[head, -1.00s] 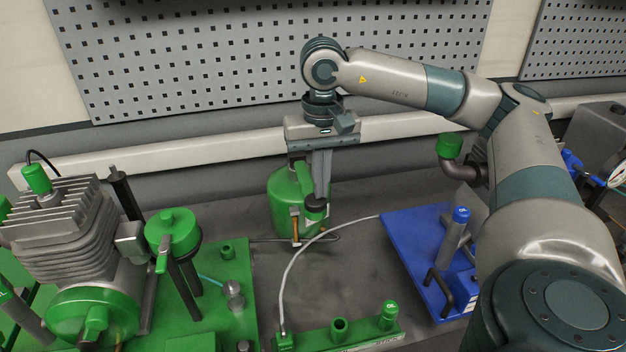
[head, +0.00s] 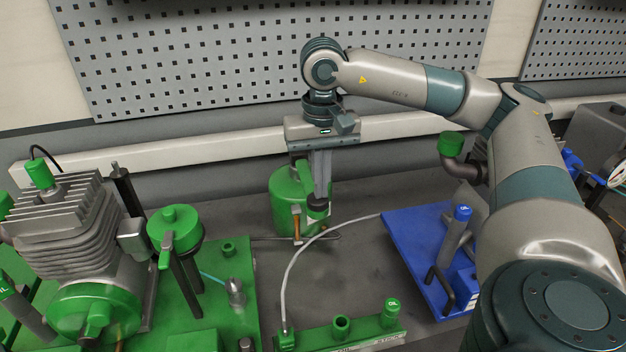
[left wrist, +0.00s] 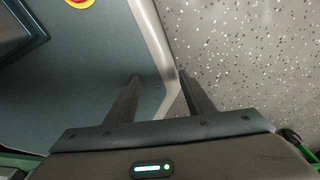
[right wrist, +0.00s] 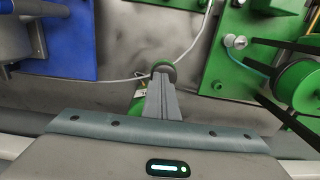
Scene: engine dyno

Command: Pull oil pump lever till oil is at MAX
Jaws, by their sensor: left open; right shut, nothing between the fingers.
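A green canister (head: 287,205), which looks like the oil pump, stands against the back of the bench. A dark round knob (head: 317,203) sits at its right front, and an orange-brown upright piece (head: 297,226) is at its front. My right gripper (head: 321,196) points down over the canister, shut and empty, its tips at the knob. In the right wrist view the knob (right wrist: 163,68) shows just beyond the closed fingertips; I cannot tell if they touch. My arm hides part of the canister. No oil level or MAX mark is readable. My left gripper (left wrist: 160,76) is open and empty.
A green engine rig (head: 75,240) is at left, a blue plate (head: 415,250) with fittings at right. A green block (head: 340,340) with an oil cap (head: 393,308) is in front, joined to a pale hose (head: 290,270). Bare bench lies between.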

